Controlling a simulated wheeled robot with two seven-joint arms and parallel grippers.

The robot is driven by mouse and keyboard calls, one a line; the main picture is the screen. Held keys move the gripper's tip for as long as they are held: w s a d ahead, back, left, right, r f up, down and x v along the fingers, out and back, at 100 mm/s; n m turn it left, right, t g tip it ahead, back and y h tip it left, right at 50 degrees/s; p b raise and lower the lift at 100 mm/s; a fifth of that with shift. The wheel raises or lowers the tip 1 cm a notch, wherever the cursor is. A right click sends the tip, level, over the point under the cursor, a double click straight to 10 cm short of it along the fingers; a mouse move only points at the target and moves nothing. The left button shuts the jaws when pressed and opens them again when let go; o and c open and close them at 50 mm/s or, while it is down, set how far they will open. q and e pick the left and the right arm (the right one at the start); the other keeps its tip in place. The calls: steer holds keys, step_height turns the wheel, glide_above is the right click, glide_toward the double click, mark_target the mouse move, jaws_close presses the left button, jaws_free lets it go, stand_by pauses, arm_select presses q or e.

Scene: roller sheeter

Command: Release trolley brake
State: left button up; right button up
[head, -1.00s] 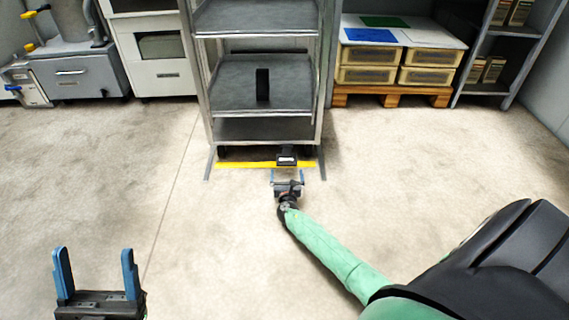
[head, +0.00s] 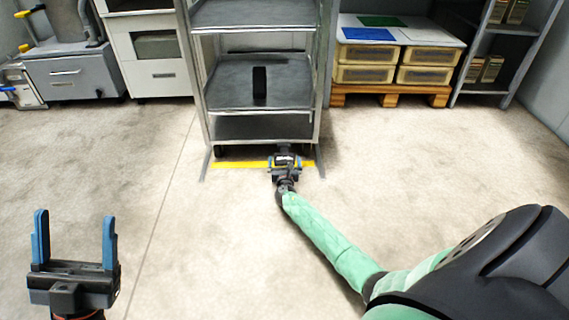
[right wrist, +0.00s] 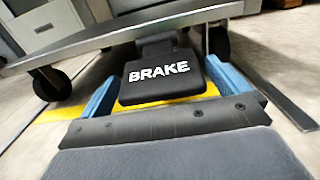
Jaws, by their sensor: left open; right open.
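The trolley (head: 262,127) is a grey metal rack with several shelves, standing on castors behind a yellow floor line. Its black brake pedal, marked BRAKE (right wrist: 160,75), juts out low at the front and also shows in the head view (head: 285,159). My right gripper (right wrist: 160,90) is open at the pedal, with one blue finger on either side of it. A narrow gap seems to remain at the sides; contact is hard to tell. My left gripper (head: 75,240) is open and empty, above bare floor at the lower left.
A black upright object (head: 260,85) stands on the trolley's middle shelf. A wooden pallet with beige crates (head: 425,74) is at the right, and grey and white cabinets (head: 160,74) are at the left. The floor in front is clear.

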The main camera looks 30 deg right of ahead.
steer(key=c, duration=1.3)
